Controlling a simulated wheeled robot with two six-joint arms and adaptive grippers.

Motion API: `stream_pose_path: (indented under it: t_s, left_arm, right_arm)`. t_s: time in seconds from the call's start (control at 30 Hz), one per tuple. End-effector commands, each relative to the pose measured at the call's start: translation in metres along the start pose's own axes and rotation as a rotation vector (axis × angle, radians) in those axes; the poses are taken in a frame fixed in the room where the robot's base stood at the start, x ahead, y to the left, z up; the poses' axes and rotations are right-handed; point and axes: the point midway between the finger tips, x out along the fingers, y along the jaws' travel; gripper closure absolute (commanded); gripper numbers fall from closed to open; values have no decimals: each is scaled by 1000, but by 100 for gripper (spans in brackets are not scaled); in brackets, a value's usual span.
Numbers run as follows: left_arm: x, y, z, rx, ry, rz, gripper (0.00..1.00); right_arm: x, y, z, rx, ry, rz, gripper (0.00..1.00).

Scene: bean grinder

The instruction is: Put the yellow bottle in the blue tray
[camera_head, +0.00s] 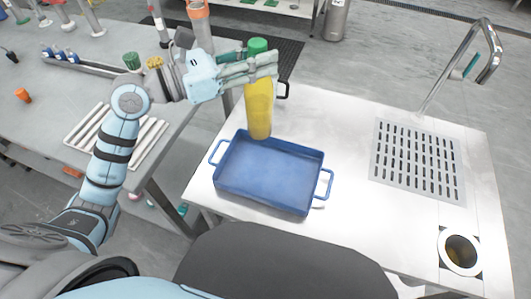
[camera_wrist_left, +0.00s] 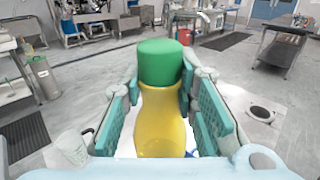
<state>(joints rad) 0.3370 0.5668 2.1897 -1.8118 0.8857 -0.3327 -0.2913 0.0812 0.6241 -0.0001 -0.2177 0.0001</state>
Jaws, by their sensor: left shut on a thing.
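The yellow bottle (camera_head: 259,108) with a green cap stands upright in the head view, at the back edge of the blue tray (camera_head: 270,172). My left gripper (camera_head: 258,68) is shut on the bottle's upper part, just below the cap. In the left wrist view the bottle (camera_wrist_left: 161,118) sits between the two teal finger pads of the left gripper (camera_wrist_left: 163,100). The tray is empty and has a handle at each side. The bottle's base is close to the tray's back wall; I cannot tell whether it is behind the wall or above it. My right gripper is not in view.
The white table (camera_head: 335,130) has free room right of the tray. A slotted drain grate (camera_head: 417,160), a tall metal faucet (camera_head: 462,65) and a round hole (camera_head: 461,251) are farther right. A grey bench (camera_head: 60,90) with white bars and small items stands at the left.

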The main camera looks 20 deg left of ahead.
Motion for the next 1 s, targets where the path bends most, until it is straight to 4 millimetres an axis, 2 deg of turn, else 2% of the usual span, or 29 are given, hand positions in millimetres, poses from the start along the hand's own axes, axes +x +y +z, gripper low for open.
stream_pose_path:
  t_s: [0.03, 0.2, 0.3, 0.43, 0.6, 0.7, 1.0]
  left_arm:
    - [0, 0, -23, -9, 1, 0, 100]
    - [0, 0, -86, -9, -2, 2, 100]
    - [0, 0, -108, -5, -2, 2, 100]
    - [0, 0, -125, -4, -3, 3, 100]
    - [0, 0, -165, -4, -3, 4, 100]
    - [0, 0, -172, -2, -3, 3, 100]
    - [0, 0, -173, -1, -3, 3, 100]
  right_arm:
    - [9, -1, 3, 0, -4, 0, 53]
    - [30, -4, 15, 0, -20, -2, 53]
    - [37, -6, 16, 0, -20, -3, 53]
    - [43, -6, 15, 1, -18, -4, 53]
    - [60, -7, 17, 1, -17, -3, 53]
    - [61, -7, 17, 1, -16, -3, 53]
    - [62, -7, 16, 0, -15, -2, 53]
